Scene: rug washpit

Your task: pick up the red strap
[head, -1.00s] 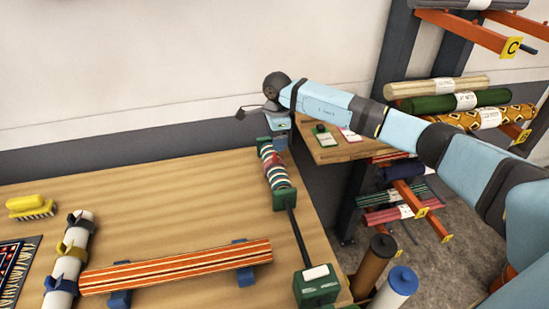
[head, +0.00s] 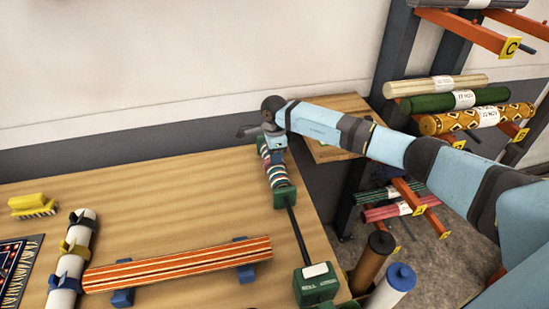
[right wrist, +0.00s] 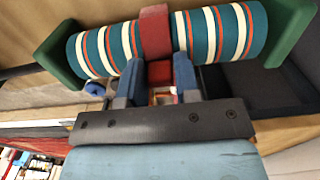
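The red strap (right wrist: 155,30) wraps around the middle of a striped teal, white and orange roll (right wrist: 215,32) in the right wrist view. A red end piece (right wrist: 160,72) shows below it, between my fingers. My right gripper (right wrist: 158,66) is at the roll, its two blue fingers apart on either side of the strap; I see no clear grip on it. In the head view, my right gripper (head: 273,149) is over the far part of the roll (head: 279,177) and hides the strap. My left gripper is not in view.
Green end supports (head: 284,197) hold the roll near the table's right edge. An orange striped rug (head: 180,264) lies on blue blocks. A white tube with blue and yellow clips (head: 75,248), a yellow brush (head: 33,204) and a rack of rolls (head: 465,100) are around. The table's middle is clear.

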